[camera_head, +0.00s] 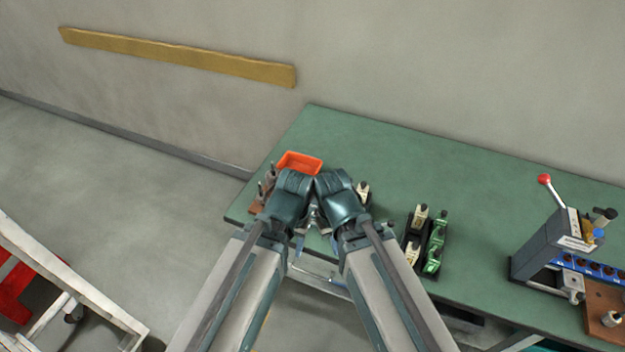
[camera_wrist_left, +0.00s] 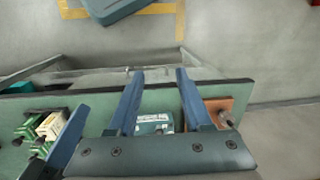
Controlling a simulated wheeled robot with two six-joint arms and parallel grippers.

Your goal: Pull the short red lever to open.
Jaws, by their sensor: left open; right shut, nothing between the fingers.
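The short lever with a red knob (camera_head: 545,180) stands on the grey bench machine (camera_head: 551,240) at the right of the head view. The lever leans up and to the left and nothing touches it. My right gripper (camera_head: 324,217) is shut and empty near the table's front edge, far left of the machine; my arm partly hides it. My left gripper (camera_wrist_left: 158,75) is open and empty in the left wrist view, its two blue fingers apart above the table. In the head view it is mostly hidden by my left arm.
An orange-red bin (camera_head: 299,162) sits beyond my arms on the green table (camera_head: 420,165). A black holder (camera_head: 411,240) with white and green parts stands between my right arm and the machine. The table's back middle is clear.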

